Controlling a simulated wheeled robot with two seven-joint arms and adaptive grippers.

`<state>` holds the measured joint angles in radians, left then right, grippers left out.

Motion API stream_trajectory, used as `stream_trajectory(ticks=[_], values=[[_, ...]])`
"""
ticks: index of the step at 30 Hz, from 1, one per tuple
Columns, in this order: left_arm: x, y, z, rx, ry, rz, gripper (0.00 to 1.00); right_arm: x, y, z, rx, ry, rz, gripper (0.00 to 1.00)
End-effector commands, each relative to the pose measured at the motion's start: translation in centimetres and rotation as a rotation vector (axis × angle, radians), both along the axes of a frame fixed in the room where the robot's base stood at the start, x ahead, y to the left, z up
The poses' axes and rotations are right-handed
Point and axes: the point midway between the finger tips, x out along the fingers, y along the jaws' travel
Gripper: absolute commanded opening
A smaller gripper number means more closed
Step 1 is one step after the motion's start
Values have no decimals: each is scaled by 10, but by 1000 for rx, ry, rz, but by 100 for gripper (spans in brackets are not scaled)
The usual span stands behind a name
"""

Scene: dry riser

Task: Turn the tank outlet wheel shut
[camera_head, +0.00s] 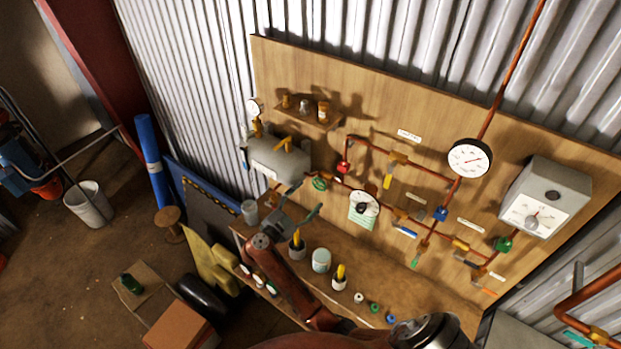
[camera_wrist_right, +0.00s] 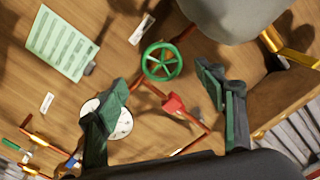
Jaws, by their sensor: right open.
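The green tank outlet wheel (camera_head: 320,183) sits on the pipe just right of and below the grey tank (camera_head: 279,159) on the wooden board. In the right wrist view the spoked green wheel (camera_wrist_right: 161,62) shows whole, with the grey tank (camera_wrist_right: 240,14) at the upper right. My right gripper (camera_head: 306,198) is just below the wheel in the head view. In the right wrist view the right gripper (camera_wrist_right: 165,88) is open and empty, its fingers left and right of the wheel's line. The wheel appears beyond the fingertips, with no contact visible. My left gripper is not in view.
A red valve (camera_wrist_right: 173,103) is on the pipe near the wheel. A pale card (camera_wrist_right: 62,43) hangs on the board. A large round gauge (camera_head: 470,158) and a grey box (camera_head: 545,197) are farther right. Below, a wooden bench (camera_head: 425,290) holds cups and small parts.

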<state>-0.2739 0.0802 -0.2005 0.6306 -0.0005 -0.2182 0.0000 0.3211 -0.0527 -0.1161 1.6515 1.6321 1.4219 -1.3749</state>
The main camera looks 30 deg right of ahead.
Motion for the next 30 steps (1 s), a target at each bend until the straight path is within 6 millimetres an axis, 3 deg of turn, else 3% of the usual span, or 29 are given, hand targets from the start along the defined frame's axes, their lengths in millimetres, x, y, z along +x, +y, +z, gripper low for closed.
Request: stream_trajectory(ticks=[13,17,24,27,30], values=[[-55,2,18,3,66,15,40,30,-49,2,-3,2,14,64],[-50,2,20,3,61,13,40,33,-58,2,-2,0,14,64],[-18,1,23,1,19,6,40,34,-63,0,0,0,13,64],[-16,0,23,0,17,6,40,34,-63,0,0,0,12,63],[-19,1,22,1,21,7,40,33,-63,0,0,0,12,56]])
